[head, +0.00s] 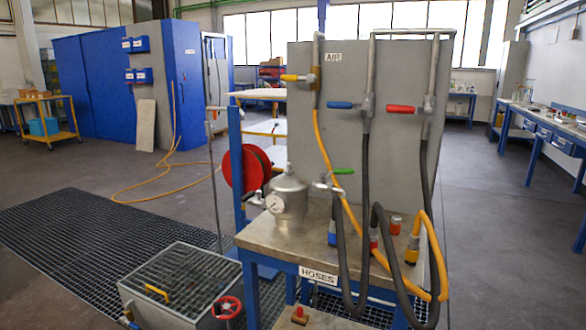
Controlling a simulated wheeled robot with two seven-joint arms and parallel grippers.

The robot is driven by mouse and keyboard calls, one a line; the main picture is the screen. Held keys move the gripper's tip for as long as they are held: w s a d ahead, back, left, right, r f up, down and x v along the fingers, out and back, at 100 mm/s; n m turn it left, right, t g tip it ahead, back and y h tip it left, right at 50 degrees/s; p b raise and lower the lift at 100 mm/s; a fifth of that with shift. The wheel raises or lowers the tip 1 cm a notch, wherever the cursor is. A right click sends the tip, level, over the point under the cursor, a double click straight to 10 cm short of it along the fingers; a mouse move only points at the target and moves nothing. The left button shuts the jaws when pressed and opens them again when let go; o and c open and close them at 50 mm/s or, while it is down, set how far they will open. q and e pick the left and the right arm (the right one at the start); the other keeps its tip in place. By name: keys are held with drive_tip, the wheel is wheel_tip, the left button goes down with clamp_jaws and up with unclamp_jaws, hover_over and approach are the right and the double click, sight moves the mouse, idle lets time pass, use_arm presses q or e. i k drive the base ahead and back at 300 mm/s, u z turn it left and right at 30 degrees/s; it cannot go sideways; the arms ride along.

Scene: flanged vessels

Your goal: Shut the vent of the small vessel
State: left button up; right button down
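The small metal vessel (289,205) stands upright on the left part of the bench top. A round pressure gauge (275,203) faces left on its side. A small metal valve fitting (326,184) shows at its upper right. A green lever (343,171) lies roughly level just above this fitting; I cannot tell whether it belongs to the vessel's vent, or whether the vent is open. Neither of my grippers is in view.
The bench (262,240) carries a "HOSES" label and hoses with coloured couplings. A grey panel (372,110) behind holds yellow, blue and red levers. Black and yellow hoses hang to the vessel's right. A grated metal box (180,285) and red handwheel (227,307) stand at front left.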

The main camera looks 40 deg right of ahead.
sight(341, 170)
drive_tip(key=z, duration=0.15)
drive_tip(key=i, duration=0.75)
drive_tip(key=z, duration=0.55)
